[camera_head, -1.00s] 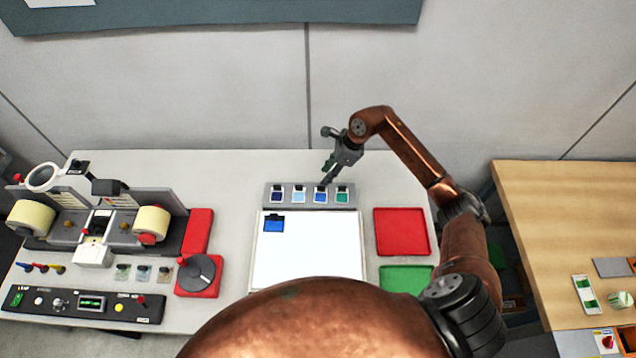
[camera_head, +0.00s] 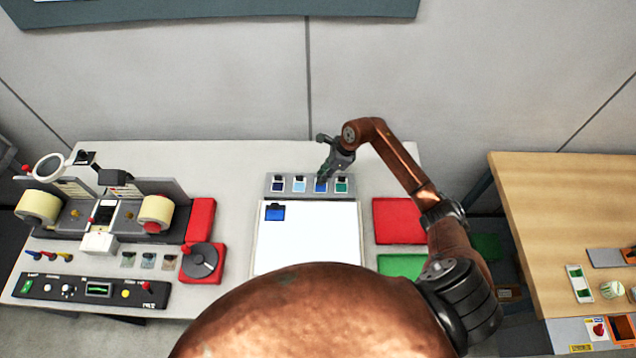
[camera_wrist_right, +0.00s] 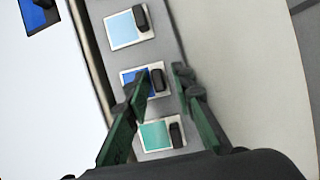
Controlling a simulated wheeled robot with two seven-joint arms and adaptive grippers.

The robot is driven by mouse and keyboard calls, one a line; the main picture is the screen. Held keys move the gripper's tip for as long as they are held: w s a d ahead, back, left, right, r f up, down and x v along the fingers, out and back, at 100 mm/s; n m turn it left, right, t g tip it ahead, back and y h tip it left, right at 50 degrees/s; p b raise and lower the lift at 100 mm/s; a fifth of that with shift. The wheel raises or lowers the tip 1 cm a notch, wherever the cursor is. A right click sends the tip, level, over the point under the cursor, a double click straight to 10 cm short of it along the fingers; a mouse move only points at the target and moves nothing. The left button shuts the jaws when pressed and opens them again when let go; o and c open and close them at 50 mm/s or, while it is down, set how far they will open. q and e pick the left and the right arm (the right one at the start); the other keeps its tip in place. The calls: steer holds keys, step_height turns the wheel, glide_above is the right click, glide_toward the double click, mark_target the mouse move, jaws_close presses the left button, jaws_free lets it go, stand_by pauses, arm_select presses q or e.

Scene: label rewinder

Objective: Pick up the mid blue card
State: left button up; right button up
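The mid blue card (camera_head: 321,187) sits in the grey rack (camera_head: 268,190), third from the left, between the light blue card (camera_head: 299,186) and the green card (camera_head: 341,187). In the right wrist view the mid blue card (camera_wrist_right: 129,76) has a white border and a black grip tab (camera_wrist_right: 157,80). My right gripper (camera_head: 321,179) is over this card. In the wrist view its fingers (camera_wrist_right: 163,72) are apart, one on each side of the tab, with nothing clamped. Whether they reach down to tab height is unclear. My left gripper is out of view.
A white board (camera_head: 310,240) with a blue piece (camera_head: 275,212) on it lies in front of the rack. A red tray (camera_head: 399,221) and a green tray (camera_head: 402,265) are to the right. The label rewinder (camera_head: 100,215) stands at left.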

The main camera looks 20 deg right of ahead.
jaws_close()
steer(key=shift+r, duration=0.1)
